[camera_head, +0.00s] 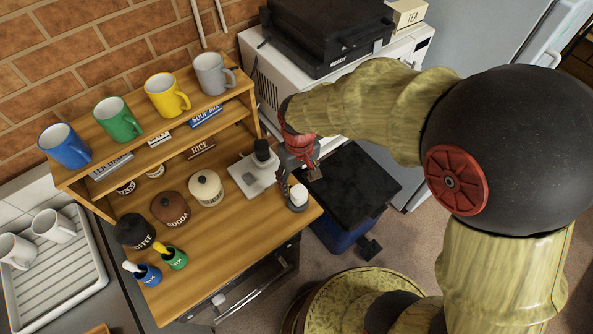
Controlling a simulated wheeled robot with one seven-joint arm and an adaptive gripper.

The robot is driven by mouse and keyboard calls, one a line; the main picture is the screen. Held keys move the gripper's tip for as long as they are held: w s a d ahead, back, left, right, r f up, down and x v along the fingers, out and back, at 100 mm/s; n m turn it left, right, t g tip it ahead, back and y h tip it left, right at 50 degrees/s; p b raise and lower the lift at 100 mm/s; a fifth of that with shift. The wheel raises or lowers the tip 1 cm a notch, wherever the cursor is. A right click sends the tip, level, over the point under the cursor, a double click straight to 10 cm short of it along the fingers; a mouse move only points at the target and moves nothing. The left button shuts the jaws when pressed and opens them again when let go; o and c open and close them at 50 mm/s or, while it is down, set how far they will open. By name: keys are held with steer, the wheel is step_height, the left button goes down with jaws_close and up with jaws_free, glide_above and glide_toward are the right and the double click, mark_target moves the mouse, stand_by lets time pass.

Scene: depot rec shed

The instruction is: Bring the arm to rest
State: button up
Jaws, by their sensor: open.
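My arm reaches in from the right in the head view, bent at a large dark joint. My gripper (299,184) is at its end, near the right edge of the wooden shelf unit (235,225). Its fingers are open and point down. No object shows held between the fingers.
Several canisters and mugs stand on the shelf unit. A white microwave (268,85) is behind. A blue bin with a black lid (352,185) stands on the floor to the right.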

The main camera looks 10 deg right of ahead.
steer(key=shift+r, duration=0.1)
steer(key=shift+s+d+f+g, duration=0.15)
steer(key=shift+s+d, duration=0.05)
steer(key=shift+s, duration=0.3)
steer(key=shift+s+d+f+g, duration=0.1)
steer(key=shift+s+d+g, duration=0.05)
steer(key=shift+s, duration=0.35)
steer(key=s+d+r+m+t+b, duration=0.1)
steer(key=s+d+r+t, duration=0.1)
steer(key=r, duration=0.4)
steer(key=s+d+r+m+t+b, duration=0.1)
steer(key=s+d+r+m+t, duration=0.1)
steer(key=s+d+r, duration=0.3)
steer(key=s+d+r+m+t+b, duration=0.1)
steer(key=s+d+r+t, duration=0.1)
steer(key=d+r, duration=0.4)
steer(key=v, duration=0.2)
steer(key=shift+s+d+r, duration=0.2)
steer(key=shift+r, duration=0.1)
